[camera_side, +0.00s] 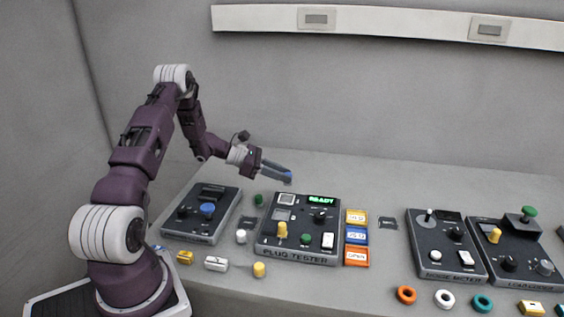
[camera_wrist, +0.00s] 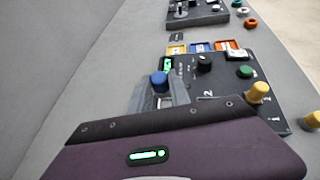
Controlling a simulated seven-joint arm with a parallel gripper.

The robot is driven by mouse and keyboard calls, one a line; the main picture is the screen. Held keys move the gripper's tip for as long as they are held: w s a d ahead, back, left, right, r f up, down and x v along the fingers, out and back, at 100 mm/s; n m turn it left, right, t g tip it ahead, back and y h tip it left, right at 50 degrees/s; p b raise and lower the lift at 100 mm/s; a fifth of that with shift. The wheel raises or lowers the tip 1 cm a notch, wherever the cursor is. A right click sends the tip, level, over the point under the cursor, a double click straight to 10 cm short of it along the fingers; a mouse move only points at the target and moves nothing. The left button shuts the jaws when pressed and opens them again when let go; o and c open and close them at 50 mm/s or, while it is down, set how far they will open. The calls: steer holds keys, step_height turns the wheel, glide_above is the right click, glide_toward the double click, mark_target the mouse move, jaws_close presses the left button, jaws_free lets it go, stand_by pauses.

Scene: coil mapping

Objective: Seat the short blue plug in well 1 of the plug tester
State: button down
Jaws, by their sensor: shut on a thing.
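My gripper (camera_side: 284,178) is shut on the short blue plug (camera_side: 288,174), held above the back left part of the plug tester. In the wrist view the blue plug (camera_wrist: 159,80) sits between the fingertips of my gripper (camera_wrist: 160,94). The plug tester (camera_side: 270,246) is a dark box with a lit green READY display (camera_side: 322,200). A tall yellow plug (camera_side: 281,231) and a short green plug (camera_side: 305,239) stand on its top. A "2" is legible on the tester in the wrist view. I cannot make out well 1; the gripper and arm hide part of the panel.
Yellow, blue and orange labelled trays (camera_side: 356,236) line the tester's right side. A dark panel with a blue knob (camera_side: 207,208) stands left. Loose green (camera_side: 258,200), white (camera_side: 241,236) and yellow (camera_side: 259,270) plugs lie around the tester. The noise meter (camera_side: 440,262) stands further right.

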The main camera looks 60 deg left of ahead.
steer(key=shift+f, duration=2.7)
steer(key=shift+s+a+r, duration=0.1)
steer(key=shift+s+r, duration=0.05)
steer(key=shift+f, duration=0.5)
steer(key=c, duration=1.1)
jaws_free()
steer(key=shift+c, duration=0.2)
steer(key=shift+o, duration=0.2)
steer(key=o, duration=0.4)
steer(key=shift+o, duration=0.2)
